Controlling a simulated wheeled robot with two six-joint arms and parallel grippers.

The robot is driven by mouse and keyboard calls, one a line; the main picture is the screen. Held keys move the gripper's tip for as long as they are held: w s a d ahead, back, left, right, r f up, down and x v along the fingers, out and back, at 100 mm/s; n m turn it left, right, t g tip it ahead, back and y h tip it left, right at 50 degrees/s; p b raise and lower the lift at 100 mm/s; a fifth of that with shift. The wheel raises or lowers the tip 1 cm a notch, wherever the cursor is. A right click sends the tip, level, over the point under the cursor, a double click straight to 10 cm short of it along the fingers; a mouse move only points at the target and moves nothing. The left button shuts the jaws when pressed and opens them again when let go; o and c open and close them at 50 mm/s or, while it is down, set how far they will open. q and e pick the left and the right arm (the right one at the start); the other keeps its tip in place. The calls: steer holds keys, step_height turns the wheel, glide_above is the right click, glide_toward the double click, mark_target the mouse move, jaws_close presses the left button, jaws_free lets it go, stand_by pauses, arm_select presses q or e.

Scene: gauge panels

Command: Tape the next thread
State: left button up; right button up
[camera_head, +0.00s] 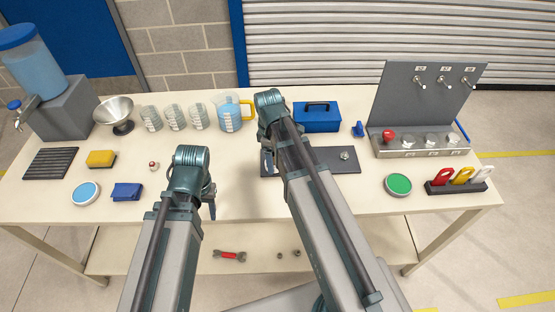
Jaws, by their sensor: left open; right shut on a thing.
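A dark grey mat (375,165) lies at the middle of the bench, with a small metal fitting (345,156) on it. My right gripper (267,162) is over the mat's left end, largely behind my own arm. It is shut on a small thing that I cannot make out. My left gripper (209,205) is open and empty near the bench's front edge, to the left of the mat. I cannot make out a roll of tape or any tape on a thread.
A blue toolbox (318,121) and a small blue item (358,129) stand behind the mat. The valve panel (408,90) is at right, with a green disc (398,184) in front. Beakers (174,118), a sponge (101,159) and a blue cloth (126,191) are at left.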

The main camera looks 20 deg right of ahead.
steer(key=w, duration=0.1)
steer(key=w+a, duration=0.2)
steer(key=shift+r+t+y, duration=0.25)
steer(key=shift+t+y, duration=0.05)
steer(key=shift+a+r+p, duration=0.2)
steer(key=shift+a+p, duration=0.1)
steer(key=shift+p, duration=0.15)
steer(key=shift+c, duration=0.7)
steer(key=shift+w+a+r, duration=0.1)
steer(key=shift+w+a, duration=0.15)
steer(key=shift+a, duration=0.2)
steer(key=shift+c, duration=0.8)
steer(key=shift+r+p, duration=0.2)
steer(key=shift+p, duration=0.2)
steer(key=shift+s+d+r+p, duration=0.4)
steer(key=shift+r, duration=0.05)
steer(key=shift+r+p, duration=0.35)
steer(key=shift+p, duration=0.05)
arm_select(q)
step_height(320, 180, up, 7)
steer(key=p, duration=0.3)
steer(key=shift+w+a+p, duration=0.3)
steer(key=shift+a+p, duration=0.05)
steer(key=shift+a, duration=0.1)
arm_select(e)
steer(key=shift+s+d+r, duration=0.1)
steer(key=shift+r, duration=0.85)
steer(key=shift+s+d+r, duration=0.1)
steer(key=shift+r, duration=0.85)
